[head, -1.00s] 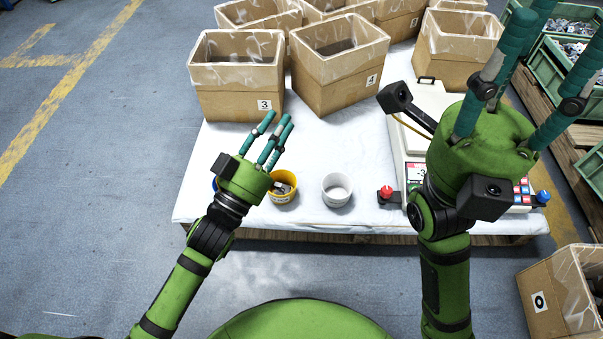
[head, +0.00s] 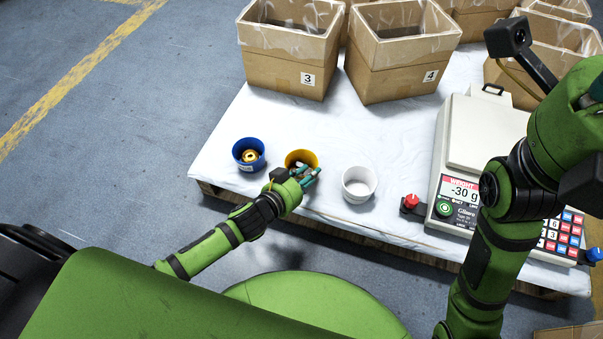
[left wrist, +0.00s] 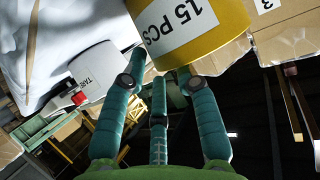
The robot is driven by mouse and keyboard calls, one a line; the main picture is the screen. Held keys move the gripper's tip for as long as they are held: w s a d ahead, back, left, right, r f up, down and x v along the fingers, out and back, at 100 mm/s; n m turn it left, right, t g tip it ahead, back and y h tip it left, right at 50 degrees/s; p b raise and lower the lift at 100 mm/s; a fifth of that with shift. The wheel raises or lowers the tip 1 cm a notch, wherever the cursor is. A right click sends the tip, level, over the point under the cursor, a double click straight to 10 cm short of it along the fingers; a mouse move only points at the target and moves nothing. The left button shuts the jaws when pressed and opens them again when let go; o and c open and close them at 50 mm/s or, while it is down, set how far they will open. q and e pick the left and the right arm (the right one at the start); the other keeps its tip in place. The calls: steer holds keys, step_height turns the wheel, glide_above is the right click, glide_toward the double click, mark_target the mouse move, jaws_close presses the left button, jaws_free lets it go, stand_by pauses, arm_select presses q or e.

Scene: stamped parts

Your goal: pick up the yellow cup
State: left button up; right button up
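The yellow cup (head: 301,155) stands near the table's front edge, between a blue cup and a white cup. Some contents show inside it, partly hidden by my fingers. My left gripper (head: 311,176) is at the cup's near side, with its teal fingers spread and nothing between them. In the left wrist view the yellow cup (left wrist: 210,38) fills the top, with a white "15 PCS" label. The left gripper's fingers (left wrist: 160,85) point towards it; I cannot tell whether they touch it.
The blue cup (head: 248,154) holds a brass-coloured part. The white cup (head: 359,185) stands close on the right. A scale (head: 488,140) reading -30 g and a red button (head: 411,201) are further right. Cardboard boxes (head: 288,68) line the back. The white table top (head: 320,122) is clear between.

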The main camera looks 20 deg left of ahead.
arm_select(q)
steer(key=shift+w+d+f, duration=0.2)
steer(key=shift+w+d, duration=0.1)
steer(key=shift+w, duration=0.3)
jaws_close()
steer(key=shift+r, duration=0.1)
